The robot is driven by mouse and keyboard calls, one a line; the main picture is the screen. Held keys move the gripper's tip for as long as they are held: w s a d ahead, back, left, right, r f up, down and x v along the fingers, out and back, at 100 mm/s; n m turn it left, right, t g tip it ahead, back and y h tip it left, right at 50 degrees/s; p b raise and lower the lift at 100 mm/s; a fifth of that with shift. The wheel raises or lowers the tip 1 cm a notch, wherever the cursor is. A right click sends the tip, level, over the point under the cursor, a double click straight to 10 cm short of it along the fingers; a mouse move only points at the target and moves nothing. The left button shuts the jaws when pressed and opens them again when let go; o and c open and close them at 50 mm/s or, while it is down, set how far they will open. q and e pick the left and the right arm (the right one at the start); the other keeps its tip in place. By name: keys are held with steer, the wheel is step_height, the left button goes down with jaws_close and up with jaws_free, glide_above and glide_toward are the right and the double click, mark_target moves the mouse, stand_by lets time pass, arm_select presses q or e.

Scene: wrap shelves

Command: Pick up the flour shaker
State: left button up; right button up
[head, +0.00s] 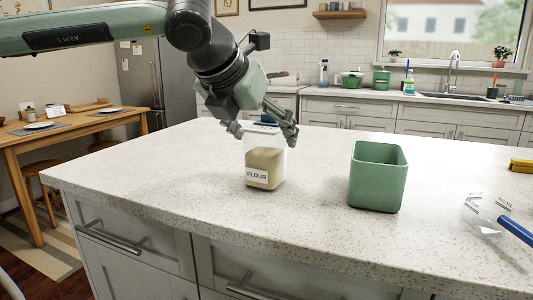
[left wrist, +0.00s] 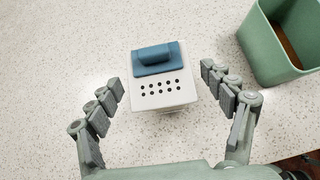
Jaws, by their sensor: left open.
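The flour shaker (head: 264,165) stands upright on the island counter, a clear jar with pale flour and a "FLOUR" label. In the left wrist view its white lid with dark holes and blue tab (left wrist: 160,85) shows from above. My left gripper (head: 264,132) is open above the shaker, its fingers around the upper part in the head view. In the left wrist view the left gripper (left wrist: 163,90) has one finger on each side of the lid, with a gap on both sides. My right gripper is not in view.
A green square bin (head: 378,178) stands to the right of the shaker. A clear measuring cup with a blue handle (head: 486,214) lies at the right, and a yellow item (head: 521,166) is at the right edge. The counter (head: 320,220) around the shaker is clear.

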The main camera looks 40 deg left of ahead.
arm_select(q)
steer(key=x, duration=0.4)
steer(key=shift+w+p, duration=0.3)
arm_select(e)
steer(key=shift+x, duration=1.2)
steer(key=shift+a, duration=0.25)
arm_select(q)
steer(key=c, duration=1.5)
